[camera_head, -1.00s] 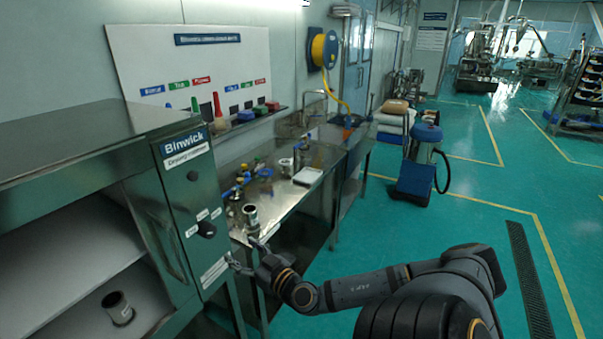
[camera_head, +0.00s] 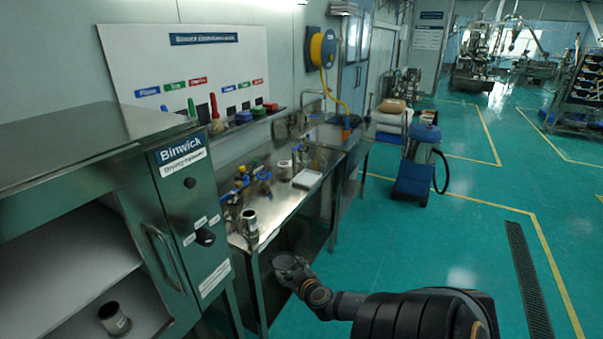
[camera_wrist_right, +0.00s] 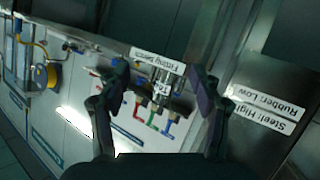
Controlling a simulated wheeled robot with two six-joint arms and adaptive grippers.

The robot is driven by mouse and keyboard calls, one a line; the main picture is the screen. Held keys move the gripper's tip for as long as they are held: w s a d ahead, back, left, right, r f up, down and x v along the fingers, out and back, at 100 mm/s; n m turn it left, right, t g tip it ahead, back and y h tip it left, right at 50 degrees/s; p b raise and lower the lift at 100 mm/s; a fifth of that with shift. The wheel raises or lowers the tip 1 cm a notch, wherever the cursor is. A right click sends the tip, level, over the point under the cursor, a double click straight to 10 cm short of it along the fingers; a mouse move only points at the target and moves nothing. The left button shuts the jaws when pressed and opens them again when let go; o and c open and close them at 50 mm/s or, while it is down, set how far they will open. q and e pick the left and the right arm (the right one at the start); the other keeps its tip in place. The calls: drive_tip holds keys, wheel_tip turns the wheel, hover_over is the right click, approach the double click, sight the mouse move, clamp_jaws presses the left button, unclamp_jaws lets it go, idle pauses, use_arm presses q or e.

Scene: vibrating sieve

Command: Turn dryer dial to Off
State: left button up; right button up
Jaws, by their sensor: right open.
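The dryer (camera_head: 165,215) is a steel cabinet with a "Binwick" sign at the left of the head view. Its dial (camera_head: 205,237) is a black knob on the front panel, with small white labels around it. Its pointer is too small to read with certainty. My right gripper (camera_head: 288,263) is to the right of and below the dial, clear of the panel. In the right wrist view the gripper (camera_wrist_right: 158,82) has its two fingers apart with nothing held between them. The dial is not clearly visible there. My left gripper is out of view.
A second black knob (camera_head: 190,183) sits higher on the panel. A white note (camera_head: 214,278) is below the dial, and a vertical handle (camera_head: 163,257) is left of it. A steel bench (camera_head: 275,222) with fittings stands behind. Green floor at right is open.

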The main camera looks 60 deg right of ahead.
drive_tip(key=s+d+f+g, duration=0.2)
drive_tip(key=s+f, duration=0.1)
drive_tip(key=f, duration=0.3)
drive_tip(key=shift+d+f, duration=0.2)
drive_tip(key=shift+d, duration=0.1)
drive_tip(key=s+a+f+g+y, duration=0.1)
drive_tip(key=s+a+f+g, duration=0.15)
drive_tip(key=s+f, duration=0.55)
drive_tip(key=s+a+f+g, duration=0.25)
drive_tip(key=s+f, duration=0.35)
drive_tip(key=f, duration=0.4)
drive_tip(key=s+a+f+g+y, duration=0.1)
drive_tip(key=s+a+f, duration=0.3)
drive_tip(key=a, duration=0.3)
drive_tip(key=s+a+f+n+g+y, duration=0.1)
drive_tip(key=s+a+f+y, duration=0.1)
drive_tip(key=s+a+f, duration=0.3)
drive_tip(key=s+a+f+n+g+y, duration=0.1)
drive_tip(key=s+a+f, duration=0.3)
drive_tip(key=a, duration=0.5)
drive_tip(key=shift+s+a+f+g+y, duration=0.15)
drive_tip(key=shift+s+f+g+y, duration=0.2)
drive_tip(key=shift+s, duration=0.7)
